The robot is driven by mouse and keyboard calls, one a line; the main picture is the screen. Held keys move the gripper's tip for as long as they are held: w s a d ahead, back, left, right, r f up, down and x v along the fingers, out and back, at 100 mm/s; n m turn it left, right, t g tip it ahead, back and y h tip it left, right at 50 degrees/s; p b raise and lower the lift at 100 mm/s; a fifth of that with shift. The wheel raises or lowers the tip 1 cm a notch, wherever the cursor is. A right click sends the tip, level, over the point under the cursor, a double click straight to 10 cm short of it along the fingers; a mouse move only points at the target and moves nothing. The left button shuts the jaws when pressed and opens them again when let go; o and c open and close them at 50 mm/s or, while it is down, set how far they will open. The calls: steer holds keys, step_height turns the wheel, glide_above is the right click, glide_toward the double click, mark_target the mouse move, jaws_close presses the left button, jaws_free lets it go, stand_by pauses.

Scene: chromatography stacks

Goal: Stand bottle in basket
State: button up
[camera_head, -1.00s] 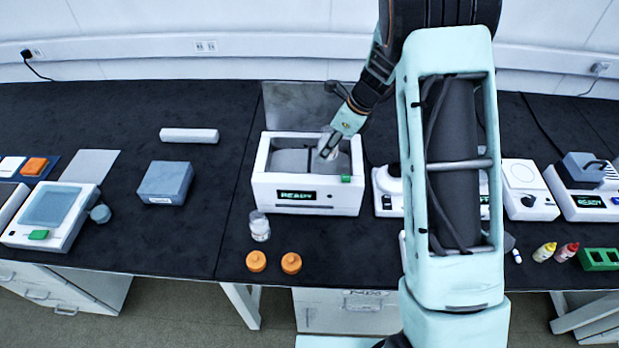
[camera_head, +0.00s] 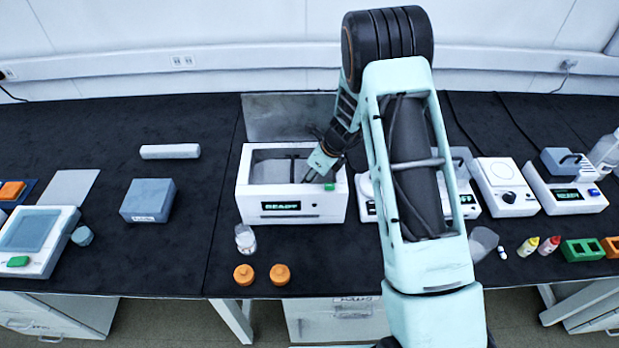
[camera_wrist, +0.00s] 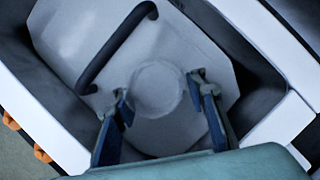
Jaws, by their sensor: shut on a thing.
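My gripper (camera_head: 309,176) reaches down into the open white bath (camera_head: 291,211), which has a "READY" display, at its right front part. In the wrist view, its two fingers (camera_wrist: 165,108) stand on either side of a round, translucent bottle (camera_wrist: 158,88), seen from above, and are shut on it. A grey basket (camera_wrist: 72,38) with a dark handle lies below, inside the bath; it also shows in the head view (camera_head: 268,172). The bottle is mostly hidden in the head view. I cannot tell whether its base touches the basket.
A clear jar (camera_head: 245,239) and two orange caps (camera_head: 262,274) stand in front of the bath. A blue-grey box (camera_head: 148,200) is to the left. Other instruments, such as a white hotplate (camera_head: 506,187), stand to the right. The bath's walls surround my gripper closely.

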steer(key=shift+f, duration=0.15)
steer(key=o, duration=1.1)
steer(key=v, duration=1.2)
steer(key=shift+r, duration=0.2)
steer(key=shift+d, duration=0.15)
